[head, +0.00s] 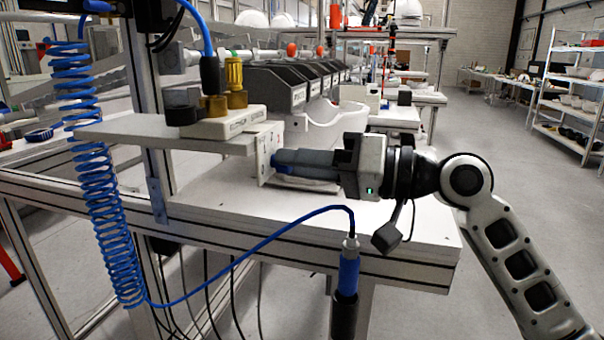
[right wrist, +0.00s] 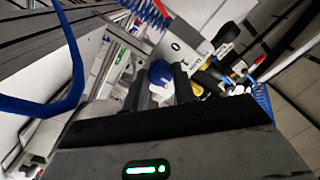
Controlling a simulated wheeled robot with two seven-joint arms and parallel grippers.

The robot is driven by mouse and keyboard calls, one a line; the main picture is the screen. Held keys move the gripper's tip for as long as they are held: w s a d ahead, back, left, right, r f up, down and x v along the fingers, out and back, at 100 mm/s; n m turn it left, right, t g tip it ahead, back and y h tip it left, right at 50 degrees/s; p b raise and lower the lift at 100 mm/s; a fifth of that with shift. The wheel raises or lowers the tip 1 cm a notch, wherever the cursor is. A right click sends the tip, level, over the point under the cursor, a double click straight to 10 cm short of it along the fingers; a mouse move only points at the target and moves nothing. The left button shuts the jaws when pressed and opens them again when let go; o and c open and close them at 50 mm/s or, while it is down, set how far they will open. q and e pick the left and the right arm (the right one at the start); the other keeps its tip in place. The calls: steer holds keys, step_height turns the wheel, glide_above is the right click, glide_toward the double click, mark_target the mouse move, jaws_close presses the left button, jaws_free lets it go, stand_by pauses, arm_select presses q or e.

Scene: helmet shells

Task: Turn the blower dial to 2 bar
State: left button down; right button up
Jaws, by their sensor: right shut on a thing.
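The blower dial (right wrist: 160,72) shows in the right wrist view as a blue round knob between the fingers. It sits at a white scale plate (right wrist: 190,48) with a dark 0 on it. In the head view the upright white plate (head: 266,142) with small red marks stands under the end of a grey shelf. The fingers also show in the right wrist view (right wrist: 160,88). The dial's exact setting cannot be read. My left gripper is not in view.
A white block with brass fittings (head: 235,85) sits on the grey shelf (head: 140,133) above. A blue coiled hose (head: 105,200) hangs at the left. Its line runs to a blue blower handle (head: 348,272) at the bench's front.

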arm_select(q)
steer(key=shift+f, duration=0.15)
arm_select(e)
steer(key=shift+n, duration=0.3)
steer(key=o, duration=1)
arm_select(q)
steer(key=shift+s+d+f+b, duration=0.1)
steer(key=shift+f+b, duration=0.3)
steer(key=shift+b, duration=0.95)
arm_select(e)
steer(key=shift+v, duration=8.05)
